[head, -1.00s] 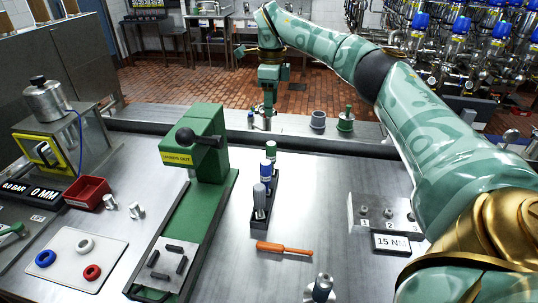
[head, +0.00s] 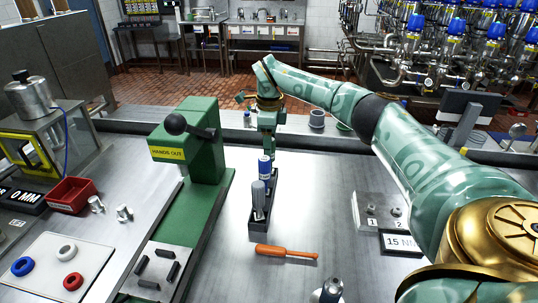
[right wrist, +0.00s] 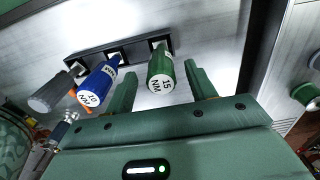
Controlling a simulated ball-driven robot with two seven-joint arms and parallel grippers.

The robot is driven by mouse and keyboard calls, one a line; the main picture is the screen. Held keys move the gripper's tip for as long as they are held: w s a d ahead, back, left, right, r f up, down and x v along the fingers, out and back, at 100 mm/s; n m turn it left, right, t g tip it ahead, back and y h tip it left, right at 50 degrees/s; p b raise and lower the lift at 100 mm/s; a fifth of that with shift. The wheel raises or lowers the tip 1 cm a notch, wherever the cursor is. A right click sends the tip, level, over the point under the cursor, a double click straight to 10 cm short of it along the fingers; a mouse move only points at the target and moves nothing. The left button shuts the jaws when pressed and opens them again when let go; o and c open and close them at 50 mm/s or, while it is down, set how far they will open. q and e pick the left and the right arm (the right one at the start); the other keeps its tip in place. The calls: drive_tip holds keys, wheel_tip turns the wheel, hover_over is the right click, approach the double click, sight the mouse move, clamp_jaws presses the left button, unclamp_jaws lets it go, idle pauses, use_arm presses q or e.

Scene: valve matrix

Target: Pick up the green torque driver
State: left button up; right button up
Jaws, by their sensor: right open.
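The green torque driver, marked 15 NM (right wrist: 160,78), stands in the far slot of the dark rack (head: 258,228). My right gripper (head: 267,150) is open at that end of the rack. In the right wrist view its two fingers lie on either side of the green driver's handle, with gaps showing. The head view does not show the green driver clearly, as the gripper covers it. A blue driver marked 10 NM (right wrist: 97,86) and a grey driver (right wrist: 52,94) stand in the other slots. My left gripper is not in view.
A green press (head: 195,150) stands left of the rack. An orange-handled tool (head: 286,252) lies in front of it. A block with numbered fittings (head: 378,212) sits to the right. A red bin (head: 70,195) is at left. The bench between rack and block is clear.

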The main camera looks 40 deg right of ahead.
wheel_tip(320, 180, down, 4)
drive_tip(key=shift+w+d+r+b, duration=0.1)
drive_tip(key=shift+r+b, duration=0.05)
drive_tip(key=shift+b, duration=0.25)
drive_tip(key=shift+r, duration=0.1)
clamp_jaws()
drive_tip(key=shift+r, duration=0.1)
